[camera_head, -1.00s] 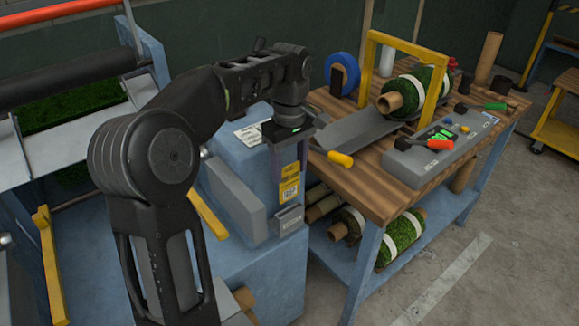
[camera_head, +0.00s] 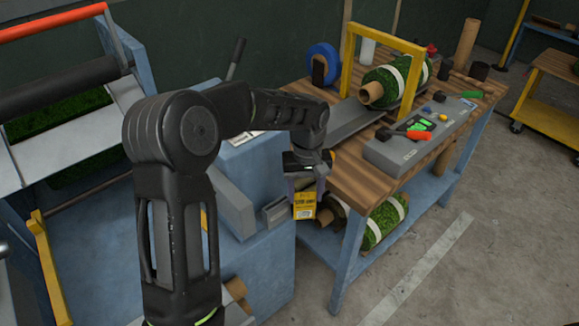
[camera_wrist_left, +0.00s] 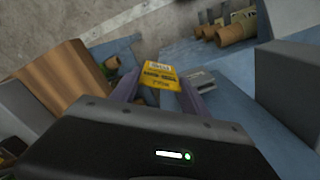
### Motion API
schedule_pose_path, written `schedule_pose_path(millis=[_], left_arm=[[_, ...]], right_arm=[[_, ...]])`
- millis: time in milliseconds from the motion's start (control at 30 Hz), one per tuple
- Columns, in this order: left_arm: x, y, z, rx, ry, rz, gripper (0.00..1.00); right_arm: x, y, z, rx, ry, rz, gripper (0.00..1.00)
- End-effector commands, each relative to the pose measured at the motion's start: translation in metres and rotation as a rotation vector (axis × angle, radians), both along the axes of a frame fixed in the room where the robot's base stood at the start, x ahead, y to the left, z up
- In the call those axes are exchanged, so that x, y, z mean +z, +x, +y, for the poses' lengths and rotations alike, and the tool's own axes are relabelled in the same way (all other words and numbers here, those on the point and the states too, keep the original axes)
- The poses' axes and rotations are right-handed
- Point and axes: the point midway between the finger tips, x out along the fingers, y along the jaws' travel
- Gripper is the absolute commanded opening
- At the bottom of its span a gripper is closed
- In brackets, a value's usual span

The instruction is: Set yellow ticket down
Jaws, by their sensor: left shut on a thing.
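The yellow ticket (camera_head: 304,205) hangs from my left gripper (camera_head: 304,186), which is shut on it and points down. The ticket is in the air in front of the gap between the blue machine and the wooden bench. In the left wrist view the yellow ticket (camera_wrist_left: 160,75) shows dark print and sits between the two fingertips (camera_wrist_left: 160,86). A small grey metal holder (camera_head: 277,210) on the machine's side is just left of the ticket in the head view. My right gripper is not in view.
The wooden bench (camera_head: 352,172) holds a grey control box (camera_head: 400,152), a turf roll (camera_head: 390,82) under a yellow frame (camera_head: 350,50), and a blue tape roll (camera_head: 322,62). More turf rolls (camera_head: 384,222) lie on its lower shelf.

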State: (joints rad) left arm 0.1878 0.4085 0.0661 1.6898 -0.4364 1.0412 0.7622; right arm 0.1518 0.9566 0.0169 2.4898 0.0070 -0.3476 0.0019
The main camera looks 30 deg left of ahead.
Motion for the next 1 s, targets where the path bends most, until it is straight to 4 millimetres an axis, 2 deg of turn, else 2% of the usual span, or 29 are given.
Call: schedule_pose_path(millis=[33,200,300,400,567,1000], left_arm=[[-0.029,-0.002,-0.011,-0.068,-0.002,0.007,0.0],[-0.111,-0.011,-0.054,-0.351,-0.004,0.008,0.0],[-0.148,-0.019,-0.078,-0.502,-0.003,0.005,0.0],[-0.171,-0.027,-0.094,-0.604,-0.003,0.003,0.0],[-0.183,-0.032,-0.104,-0.669,-0.001,-0.001,0.0],[-0.182,-0.032,-0.104,-0.669,-0.001,-0.001,0.0]], right_arm=[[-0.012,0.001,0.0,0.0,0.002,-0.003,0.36],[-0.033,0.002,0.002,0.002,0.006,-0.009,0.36],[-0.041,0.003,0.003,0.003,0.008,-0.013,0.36],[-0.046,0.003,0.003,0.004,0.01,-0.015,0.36],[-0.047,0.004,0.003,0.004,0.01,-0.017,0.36],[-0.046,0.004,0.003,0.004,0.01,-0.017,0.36]])
